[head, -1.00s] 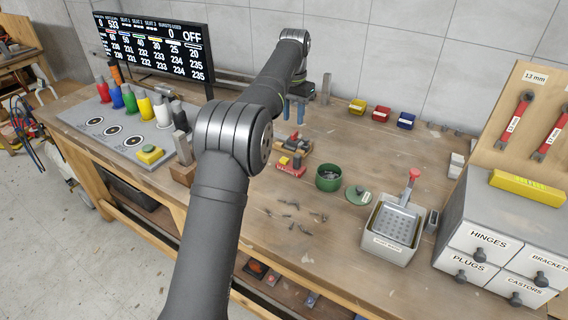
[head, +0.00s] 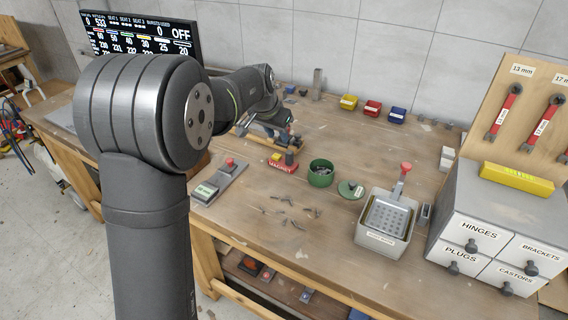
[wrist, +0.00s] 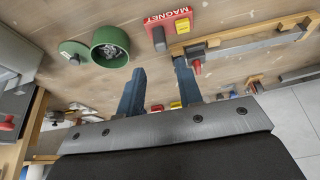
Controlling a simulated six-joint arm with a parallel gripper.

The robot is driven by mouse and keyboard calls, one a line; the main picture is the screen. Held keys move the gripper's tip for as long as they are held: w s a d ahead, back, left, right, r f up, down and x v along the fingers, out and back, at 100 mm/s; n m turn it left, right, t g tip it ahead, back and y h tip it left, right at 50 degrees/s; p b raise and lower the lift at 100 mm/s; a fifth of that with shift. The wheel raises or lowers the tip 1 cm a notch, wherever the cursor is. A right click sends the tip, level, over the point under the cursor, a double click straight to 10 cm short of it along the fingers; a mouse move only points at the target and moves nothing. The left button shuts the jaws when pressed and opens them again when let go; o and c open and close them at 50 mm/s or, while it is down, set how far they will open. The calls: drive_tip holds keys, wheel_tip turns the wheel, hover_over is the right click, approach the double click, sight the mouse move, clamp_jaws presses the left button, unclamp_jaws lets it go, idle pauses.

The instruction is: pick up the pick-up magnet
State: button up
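The pick-up magnet is a small red block (head: 282,164) with a white MAGNET label, standing on the bench left of the green tin in the head view. A dark knob shows at its right end. In the wrist view the red block (wrist: 178,18) is at top centre, with a grey knob and a yellow patch, beyond my fingertips. My gripper (wrist: 158,68) is open, with two blue fingers apart and nothing between them. In the head view my gripper (head: 284,138) is just behind and above the magnet, apart from it, its fingers partly hidden by my arm.
A green tin (head: 321,180) of small parts and its green lid (head: 350,190) stand close to the right. A grey device with a red button (head: 220,182) is left-front. Loose small pieces (head: 290,211) lie in front.

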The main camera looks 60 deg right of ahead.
sight(288, 152)
drive_tip(key=x, duration=0.9)
drive_tip(key=shift+d+f, duration=0.2)
drive_tip(key=shift+f, duration=0.15)
drive_tip(key=shift+d+r+x, duration=0.1)
drive_tip(key=shift+d+x, duration=0.05)
drive_tip(key=shift+x, duration=0.7)
drive_tip(key=shift+d+r+x, duration=0.1)
drive_tip(key=shift+d+x, duration=0.05)
drive_tip(key=shift+x, duration=0.7)
drive_tip(key=shift+d+x, duration=0.2)
drive_tip(key=shift+x, duration=0.65)
drive_tip(key=shift+s, duration=0.2)
drive_tip(key=shift+c, duration=0.2)
clamp_jaws()
